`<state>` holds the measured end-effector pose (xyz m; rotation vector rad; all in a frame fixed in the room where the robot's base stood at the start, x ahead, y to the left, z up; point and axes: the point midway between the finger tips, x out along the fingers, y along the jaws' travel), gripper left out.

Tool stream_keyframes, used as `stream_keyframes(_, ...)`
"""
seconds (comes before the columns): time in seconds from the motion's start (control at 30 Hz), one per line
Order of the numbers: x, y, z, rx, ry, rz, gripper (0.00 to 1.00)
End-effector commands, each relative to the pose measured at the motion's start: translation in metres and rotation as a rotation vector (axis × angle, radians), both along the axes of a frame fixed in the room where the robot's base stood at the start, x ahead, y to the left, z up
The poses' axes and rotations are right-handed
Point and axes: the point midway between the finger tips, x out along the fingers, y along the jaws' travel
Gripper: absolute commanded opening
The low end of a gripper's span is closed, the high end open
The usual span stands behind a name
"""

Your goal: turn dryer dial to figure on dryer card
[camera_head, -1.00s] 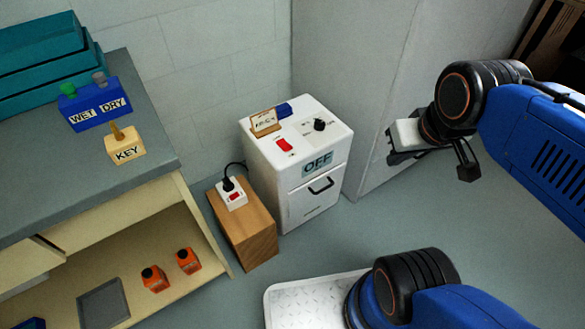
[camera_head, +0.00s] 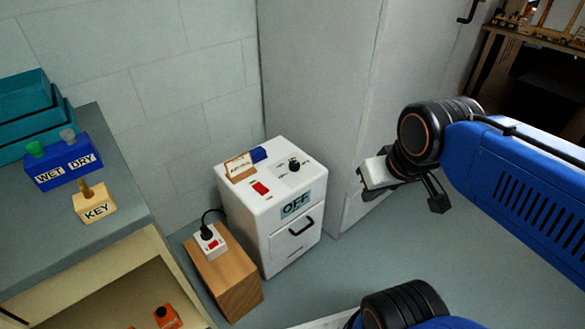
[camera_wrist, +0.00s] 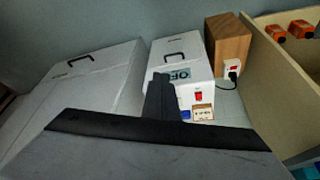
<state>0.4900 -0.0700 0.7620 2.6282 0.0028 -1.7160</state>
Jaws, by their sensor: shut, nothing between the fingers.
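The dryer (camera_head: 285,235) is a white box on the floor with a black handle and a sign reading OFF on its front. Its black dial (camera_head: 294,165) is on the top, with small marks around it too small to read. The tan dryer card (camera_head: 240,167) stands on the top at the left; its figure is too small to read. My gripper (camera_head: 438,192) is to the right of the dryer, apart from it, shut and empty. In the wrist view the dryer (camera_wrist: 183,62) shows beyond my gripper (camera_wrist: 162,90), which hides the dial.
A red switch (camera_head: 260,188) and a blue block (camera_head: 259,154) are on the dryer top. A wooden block (camera_head: 225,283) with a power socket (camera_head: 210,242) stands to its left. A bench (camera_head: 60,240) is at the left. A tall grey cabinet (camera_head: 315,90) stands behind. Floor is clear at front right.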

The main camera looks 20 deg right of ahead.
Motion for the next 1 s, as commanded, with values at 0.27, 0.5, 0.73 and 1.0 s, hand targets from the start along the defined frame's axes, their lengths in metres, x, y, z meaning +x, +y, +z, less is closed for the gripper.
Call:
stream_keyframes(0.27,0.0,0.0,0.0,0.0,0.0,0.0,0.0)
stream_keyframes(0.5,0.0,0.0,0.0,0.0,0.001,-0.001,0.17)
stream_keyframes(0.73,0.025,0.002,0.012,0.029,0.034,-0.061,0.51)
stream_keyframes(1.0,0.086,0.009,0.033,0.091,0.108,-0.219,0.51)
